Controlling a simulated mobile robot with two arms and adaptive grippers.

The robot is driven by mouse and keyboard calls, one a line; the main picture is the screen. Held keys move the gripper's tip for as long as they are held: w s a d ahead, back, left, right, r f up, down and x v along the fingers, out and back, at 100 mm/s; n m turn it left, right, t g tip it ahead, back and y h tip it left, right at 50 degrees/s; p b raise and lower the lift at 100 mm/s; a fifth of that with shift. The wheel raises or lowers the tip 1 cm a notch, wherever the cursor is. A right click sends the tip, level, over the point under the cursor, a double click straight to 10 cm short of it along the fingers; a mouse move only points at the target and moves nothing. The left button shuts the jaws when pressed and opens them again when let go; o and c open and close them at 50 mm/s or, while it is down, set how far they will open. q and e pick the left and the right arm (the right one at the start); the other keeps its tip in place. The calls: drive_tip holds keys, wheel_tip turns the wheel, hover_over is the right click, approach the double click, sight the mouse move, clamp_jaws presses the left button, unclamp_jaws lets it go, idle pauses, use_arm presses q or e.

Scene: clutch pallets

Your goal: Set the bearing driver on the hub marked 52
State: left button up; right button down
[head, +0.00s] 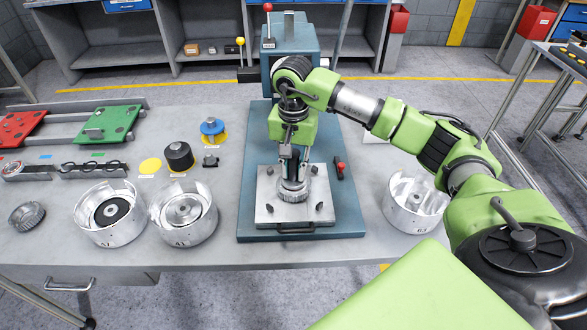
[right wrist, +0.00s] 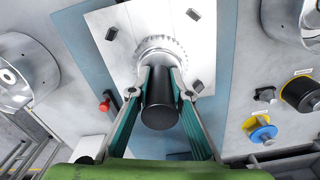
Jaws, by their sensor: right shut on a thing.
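My right gripper (head: 292,172) points down over the press plate and is shut on a black cylinder, the bearing driver (right wrist: 160,98), which lies between its two fingers in the right wrist view. A toothed metal hub (head: 293,190) sits on the square metal plate (head: 262,213) of the blue press, directly below the driver. The hub also shows in the right wrist view (right wrist: 160,47), at the far end of the driver. I cannot tell whether driver and hub touch. No number on the hub is readable. My left gripper is not in view.
Round metal bins (head: 109,213), (head: 184,212) and (head: 413,203) stand either side of the press (head: 253,205). Left of it are a black driver (head: 179,157), a blue driver (head: 212,128) and an empty yellow disc (head: 150,165). A loose ring (head: 26,215) lies far left.

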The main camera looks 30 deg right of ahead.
sight(294, 153)
drive_tip(key=shift+f+b, duration=0.15)
drive_tip(key=shift+b, duration=0.25)
idle(0.3)
drive_tip(key=c, duration=1.9)
unclamp_jaws()
drive_tip(key=shift+o, duration=0.6)
drive_tip(key=shift+f, duration=0.1)
drive_tip(key=shift+r+p, duration=2.45)
drive_tip(key=shift+r, duration=2.15)
drive_tip(key=shift+f, duration=0.1)
